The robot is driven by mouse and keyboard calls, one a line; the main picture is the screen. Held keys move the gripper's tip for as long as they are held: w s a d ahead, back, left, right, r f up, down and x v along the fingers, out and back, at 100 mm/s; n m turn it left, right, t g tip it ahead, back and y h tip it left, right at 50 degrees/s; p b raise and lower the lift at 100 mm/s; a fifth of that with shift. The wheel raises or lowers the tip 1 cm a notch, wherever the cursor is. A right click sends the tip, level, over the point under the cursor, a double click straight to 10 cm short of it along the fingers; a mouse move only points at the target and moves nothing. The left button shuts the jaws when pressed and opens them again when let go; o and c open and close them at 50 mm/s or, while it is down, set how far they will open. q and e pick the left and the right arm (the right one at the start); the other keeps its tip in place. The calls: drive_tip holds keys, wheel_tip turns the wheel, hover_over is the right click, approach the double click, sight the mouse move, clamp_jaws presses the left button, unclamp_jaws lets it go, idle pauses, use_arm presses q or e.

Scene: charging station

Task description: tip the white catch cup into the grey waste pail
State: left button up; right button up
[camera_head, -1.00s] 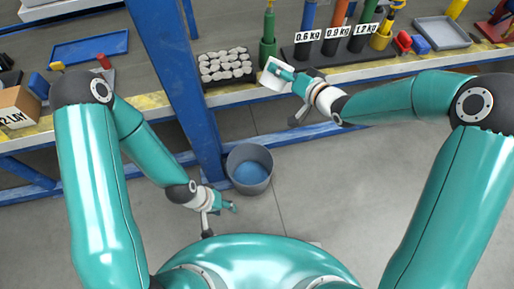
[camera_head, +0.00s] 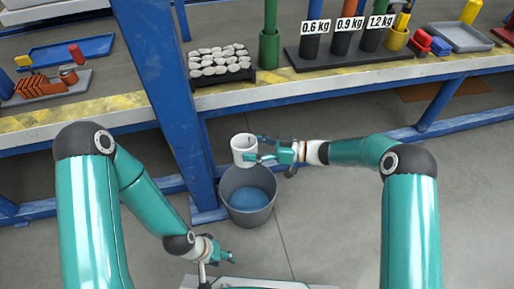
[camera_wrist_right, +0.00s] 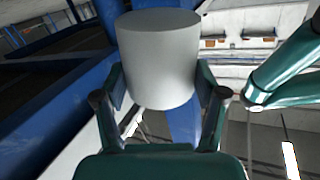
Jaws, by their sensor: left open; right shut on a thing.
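The white catch cup (camera_head: 243,150) is held in my right gripper (camera_head: 256,150), in front of the bench and over the back part of the pail's mouth. It looks about upright. In the right wrist view the cup (camera_wrist_right: 160,58) sits between both fingers of the right gripper (camera_wrist_right: 164,95). Its inside is mostly hidden. The grey waste pail (camera_head: 233,208) stands on the floor below, beside a blue bench leg, with something blue at its bottom. My left gripper (camera_head: 219,262) is open and empty, low at the front, left of the pail.
The bench (camera_head: 130,112) with a yellow-striped edge runs behind the pail. A blue post (camera_head: 165,75) rises close to the cup's left. On the bench are a black tray of pale stones (camera_head: 240,78), a green tube (camera_head: 269,48) and weight-labelled tubes (camera_head: 340,42). Floor right of the pail is clear.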

drive_tip(key=shift+s+d+r+p, duration=0.15)
drive_tip(key=shift+s+r+p, duration=0.2)
drive_tip(key=shift+s, duration=0.15)
drive_tip(key=shift+s+d+r+p, duration=0.15)
drive_tip(key=shift+s+r+p, duration=0.2)
drive_tip(key=shift+s, duration=0.15)
drive_tip(key=s+d+r+n+p, duration=0.1)
drive_tip(key=s+p, duration=0.1)
drive_tip(key=s, duration=0.3)
drive_tip(key=s+d+r+n+y+p, duration=0.1)
drive_tip(key=s+d+r+p, duration=0.1)
drive_tip(key=s, duration=0.3)
drive_tip(key=shift+d+r+p, duration=0.15)
drive_tip(key=shift+r+p, duration=0.15)
drive_tip(key=shift+p, duration=0.2)
drive_tip(key=shift+s, duration=0.1)
